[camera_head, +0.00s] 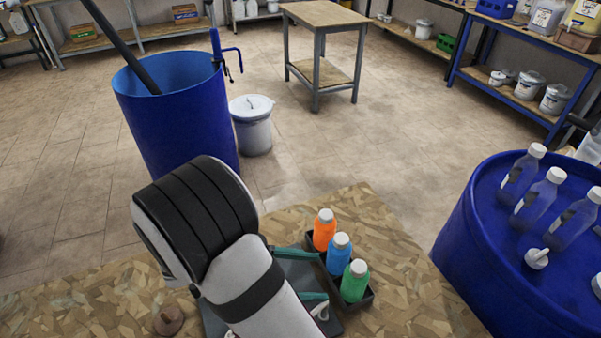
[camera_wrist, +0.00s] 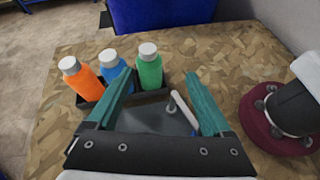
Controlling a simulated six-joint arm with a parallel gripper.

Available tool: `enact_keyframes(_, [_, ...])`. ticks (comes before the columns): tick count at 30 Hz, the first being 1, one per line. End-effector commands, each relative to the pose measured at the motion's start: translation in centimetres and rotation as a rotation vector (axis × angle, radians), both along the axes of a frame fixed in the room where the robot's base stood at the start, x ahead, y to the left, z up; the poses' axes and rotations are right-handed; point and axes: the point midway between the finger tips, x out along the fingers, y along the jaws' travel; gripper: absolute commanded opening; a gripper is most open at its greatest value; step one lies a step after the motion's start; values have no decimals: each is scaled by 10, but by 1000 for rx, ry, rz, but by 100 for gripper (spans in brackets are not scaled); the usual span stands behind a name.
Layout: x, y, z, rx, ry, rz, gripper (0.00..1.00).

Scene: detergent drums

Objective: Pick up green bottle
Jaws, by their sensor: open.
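The green bottle (camera_head: 354,282) with a pale cap stands upright at the near end of a small black tray (camera_head: 367,300). It also shows in the wrist view (camera_wrist: 150,71), at the right end of the row. My gripper (camera_wrist: 160,74) has two teal fingers spread wide, with nothing between them. In the wrist view the green bottle appears beyond the fingertips, in the gap between them and left of its middle. In the head view my arm hides most of the gripper, which is left of the tray.
A blue bottle (camera_head: 339,254) and an orange bottle (camera_head: 324,230) stand beside the green one in the tray. A white-handled tool (camera_wrist: 182,108) lies on a dark surface below the gripper. Blue drums (camera_head: 178,115) (camera_head: 500,270) stand behind and right. The tabletop right of the tray is clear.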

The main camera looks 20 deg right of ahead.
Motion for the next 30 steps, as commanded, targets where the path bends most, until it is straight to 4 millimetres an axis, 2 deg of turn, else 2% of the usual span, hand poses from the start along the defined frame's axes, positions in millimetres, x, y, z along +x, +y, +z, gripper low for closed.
enact_keyframes(3, [17,2,-14,-61,91,124,84])
enact_keyframes(5, [19,-5,-18,-71,106,143,84])
enact_keyframes(12, [10,-68,-44,-69,107,137,84])
enact_keyframes(15, [8,-85,-51,-68,105,138,84])
enact_keyframes(19, [5,-100,-57,-68,105,137,84])
enact_keyframes(25, [-4,-135,-70,-67,105,136,84])
enact_keyframes(30, [-4,-142,-73,-67,102,140,84])
